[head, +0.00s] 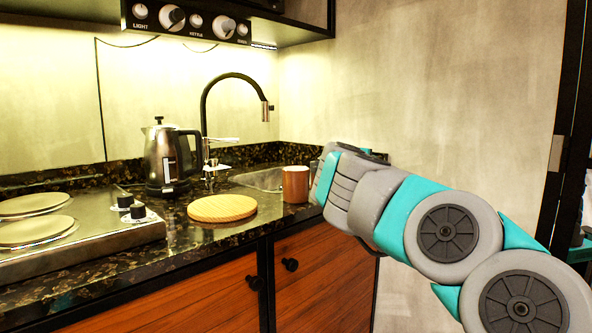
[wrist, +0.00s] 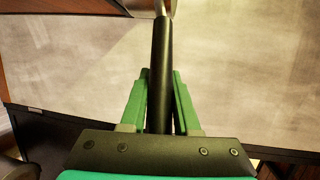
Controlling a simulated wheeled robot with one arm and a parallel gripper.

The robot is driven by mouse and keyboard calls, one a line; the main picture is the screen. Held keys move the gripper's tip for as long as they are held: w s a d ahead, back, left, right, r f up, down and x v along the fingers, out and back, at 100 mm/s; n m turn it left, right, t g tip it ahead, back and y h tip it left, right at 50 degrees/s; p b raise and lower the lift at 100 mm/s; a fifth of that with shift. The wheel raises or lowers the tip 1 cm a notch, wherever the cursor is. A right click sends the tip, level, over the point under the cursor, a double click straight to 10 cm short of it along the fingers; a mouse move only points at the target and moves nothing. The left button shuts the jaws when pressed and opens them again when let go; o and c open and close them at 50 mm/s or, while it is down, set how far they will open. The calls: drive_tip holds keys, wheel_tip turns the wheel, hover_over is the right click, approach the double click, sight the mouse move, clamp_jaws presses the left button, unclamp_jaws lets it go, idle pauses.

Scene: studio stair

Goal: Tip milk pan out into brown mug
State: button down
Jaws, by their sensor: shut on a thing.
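The brown mug (head: 295,184) stands upright on the dark counter, left of my arm's end in the head view. My gripper (wrist: 161,75) is shut on the black handle (wrist: 162,45) of the milk pan, with a green finger on each side. Only a small metallic part of the milk pan (wrist: 148,7) shows at the top edge of the wrist view. Its inside and contents are out of sight. In the head view my arm hides the gripper, and I cannot make out the pan. The mug is not recognisable in the wrist view.
A round wooden board (head: 222,208) lies left of the mug. A kettle (head: 172,158), a black tap (head: 236,80) and a sink (head: 262,179) are behind. A hob (head: 100,235) is at the left. The control panel (head: 190,18) hangs above.

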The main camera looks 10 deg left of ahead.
drive_tip(key=shift+s+a+r+n+t, duration=0.15)
drive_tip(key=shift+a+r+n+t, duration=0.15)
drive_tip(key=shift+a, duration=0.1)
drive_tip(key=s+a+r+n+t, duration=0.1)
drive_tip(key=a+r+n+t, duration=0.1)
drive_tip(key=a+r+n, duration=0.1)
drive_tip(key=shift+s+a+r+n+t+h, duration=0.35)
drive_tip(key=shift+a+r, duration=0.5)
drive_tip(key=shift+r, duration=0.3)
drive_tip(key=shift+w+a, duration=0.1)
drive_tip(key=shift+s+a+r+n+t, duration=0.15)
drive_tip(key=shift+a+r+n+t, duration=0.1)
drive_tip(key=shift+a+n+t, duration=0.3)
drive_tip(key=shift+s+a+r+n+t, duration=0.2)
drive_tip(key=shift+a+r+n, duration=0.1)
drive_tip(key=shift+n, duration=0.3)
drive_tip(key=shift+a+f+n+t+b, duration=0.45)
drive_tip(key=shift+f+n+t+b, duration=0.2)
drive_tip(key=shift+n+b, duration=0.6)
